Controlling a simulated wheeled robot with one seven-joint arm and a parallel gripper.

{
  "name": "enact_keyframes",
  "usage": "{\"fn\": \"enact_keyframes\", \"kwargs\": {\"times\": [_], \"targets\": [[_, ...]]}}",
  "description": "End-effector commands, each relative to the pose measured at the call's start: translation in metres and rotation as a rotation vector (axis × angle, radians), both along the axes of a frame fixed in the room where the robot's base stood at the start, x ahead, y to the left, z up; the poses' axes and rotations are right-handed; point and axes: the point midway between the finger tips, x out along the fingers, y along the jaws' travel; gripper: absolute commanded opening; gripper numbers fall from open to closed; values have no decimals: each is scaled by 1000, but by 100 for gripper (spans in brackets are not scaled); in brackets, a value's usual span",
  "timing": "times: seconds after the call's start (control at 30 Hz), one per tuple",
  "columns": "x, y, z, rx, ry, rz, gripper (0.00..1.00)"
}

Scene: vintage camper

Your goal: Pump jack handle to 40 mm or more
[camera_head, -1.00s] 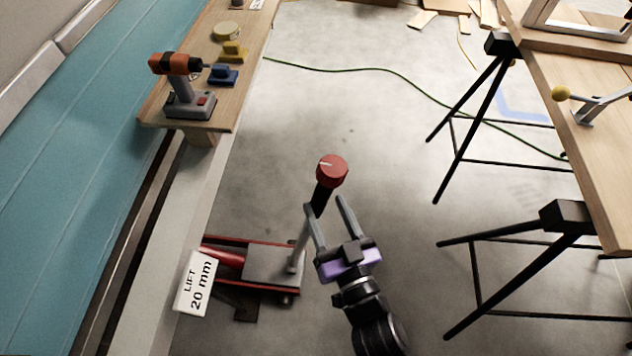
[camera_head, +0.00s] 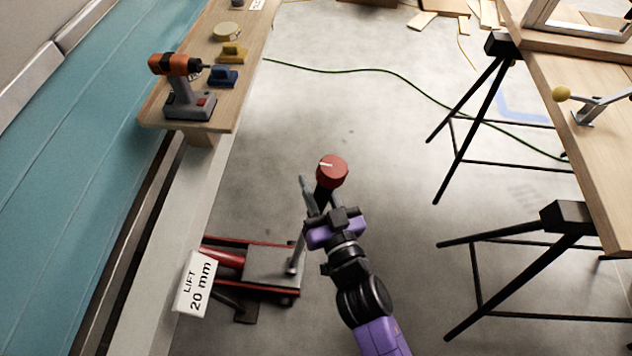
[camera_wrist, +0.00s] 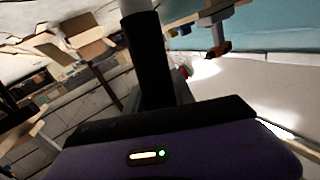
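The red floor jack (camera_head: 250,243) sits low beside the camper's sill, and its tag (camera_head: 196,283) reads "LIFT 20 mm". Its handle (camera_head: 298,249) is a grey rod with a black grip and a red knob (camera_head: 332,170) on top, leaning to the right. My gripper (camera_head: 316,190) is at the black grip. In the wrist view the black grip (camera_wrist: 147,60) stands close in front of my purple palm.
A wooden bench (camera_head: 222,110) at left holds an orange drill (camera_head: 183,85) and small blue and yellow items. Black trestles (camera_head: 565,216) carry a wooden top at right. A green cable (camera_head: 400,80) crosses the floor. The floor between is clear.

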Motion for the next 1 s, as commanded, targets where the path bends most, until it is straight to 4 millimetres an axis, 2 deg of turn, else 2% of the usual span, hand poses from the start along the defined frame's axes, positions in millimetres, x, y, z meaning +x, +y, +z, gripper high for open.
{"fn": "enact_keyframes", "kwargs": {"times": [0.03, 0.1, 1.0], "targets": [[0, 0, 0, 0, 0, 0, 11], [0, 0, 0, 0, 0, 0, 0], [0, 0, 0, 0, 0, 1, 0]]}}
